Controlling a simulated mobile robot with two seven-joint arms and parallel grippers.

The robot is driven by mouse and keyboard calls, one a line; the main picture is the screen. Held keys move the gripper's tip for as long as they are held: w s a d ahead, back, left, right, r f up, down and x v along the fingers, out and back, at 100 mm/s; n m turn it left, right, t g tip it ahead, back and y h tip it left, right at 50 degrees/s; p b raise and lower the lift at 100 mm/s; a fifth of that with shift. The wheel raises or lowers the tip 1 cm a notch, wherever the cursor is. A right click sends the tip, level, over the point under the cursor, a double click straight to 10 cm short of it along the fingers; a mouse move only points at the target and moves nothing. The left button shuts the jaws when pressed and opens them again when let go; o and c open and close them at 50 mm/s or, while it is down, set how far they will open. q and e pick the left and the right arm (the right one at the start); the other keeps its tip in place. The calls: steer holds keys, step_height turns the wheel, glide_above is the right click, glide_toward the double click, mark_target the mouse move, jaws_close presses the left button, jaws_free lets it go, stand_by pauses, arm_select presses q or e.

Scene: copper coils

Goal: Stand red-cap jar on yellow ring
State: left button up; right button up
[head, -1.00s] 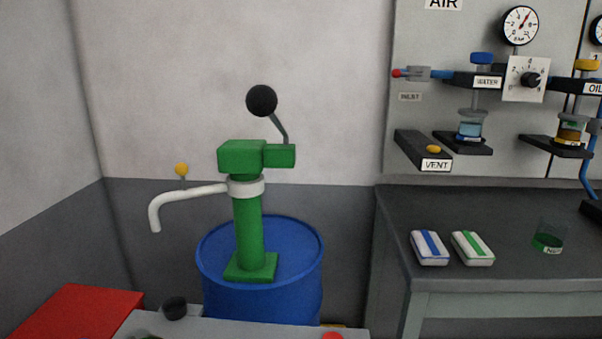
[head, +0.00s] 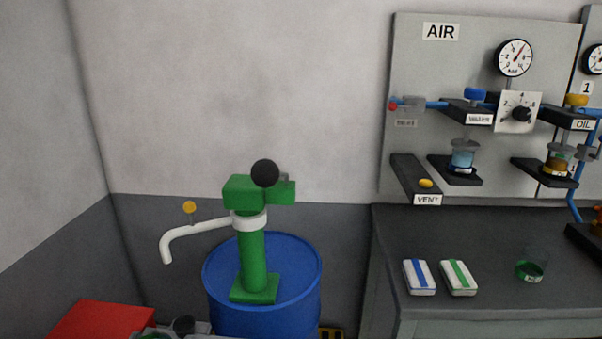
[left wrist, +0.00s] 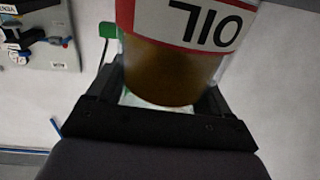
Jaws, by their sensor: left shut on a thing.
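In the left wrist view, my left gripper (left wrist: 163,100) is shut on a clear jar (left wrist: 178,65) of brown liquid. The jar's label reads OIL and has a red border; it appears upside down in that picture. The jar's cap is outside the frame, so its colour does not show. Neither my left gripper nor the held jar is seen in the head view. No yellow ring can be made out in either current view. My right gripper is not in view.
A green hand pump (head: 252,255) stands on a blue drum (head: 305,283), its white spout pointing left. A red surface (head: 98,322) is at lower left. The dark bench (head: 350,230) at right holds two striped packs and a green-bottomed glass (head: 531,268). A gauge panel (head: 440,75) is above.

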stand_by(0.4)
arm_select(q)
steer(key=shift+w+a+f+b, duration=0.25)
steer(key=shift+w+f+b, duration=0.1)
steer(key=shift+b, duration=0.3)
steer(key=w+a+f+y+b, duration=0.1)
steer(key=w+a+f+b, duration=0.2)
steer(key=b, duration=0.9)
steer(key=shift+w+a+f+n+b, duration=0.4)
steer(key=shift+w+a, duration=1.3)
steer(key=shift+a, duration=0.7)
steer(key=shift+r, duration=0.1)
